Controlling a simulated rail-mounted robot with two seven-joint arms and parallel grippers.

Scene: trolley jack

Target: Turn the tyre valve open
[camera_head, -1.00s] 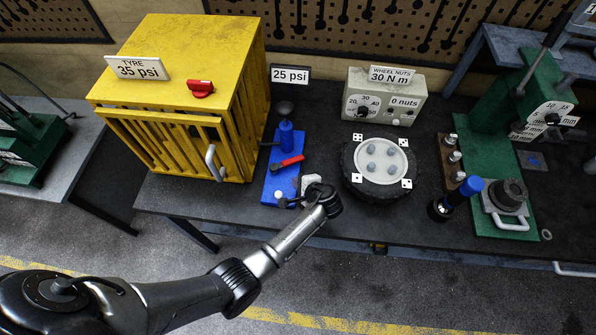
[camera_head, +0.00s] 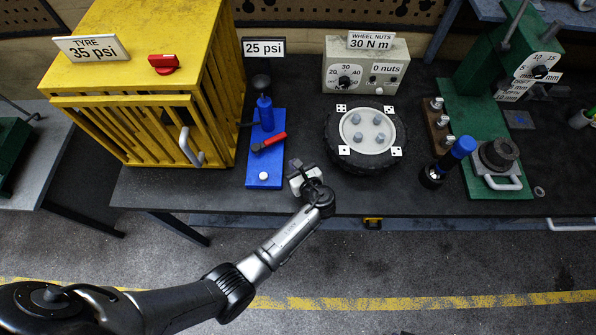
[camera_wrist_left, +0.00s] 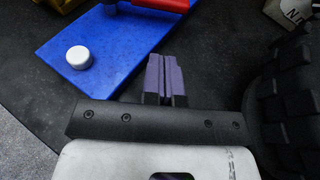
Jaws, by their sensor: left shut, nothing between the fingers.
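A blue plate (camera_head: 265,174) on the bench carries a blue valve body (camera_head: 265,112) with a red lever (camera_head: 270,141). The lever lies slantwise across the plate, its free end toward the right. A white round cap (camera_head: 263,176) sits at the plate's near end. The wrist view shows the plate (camera_wrist_left: 105,50), the white cap (camera_wrist_left: 79,57) and part of the red lever (camera_wrist_left: 160,4). My left gripper (camera_head: 295,165) is just right of the plate, apart from the lever. Its purple fingers (camera_wrist_left: 165,75) are together and empty. My right gripper is not in view.
A 25 psi display (camera_head: 263,46) stands behind the plate. A wheel (camera_head: 330,140) lies close right of my gripper.

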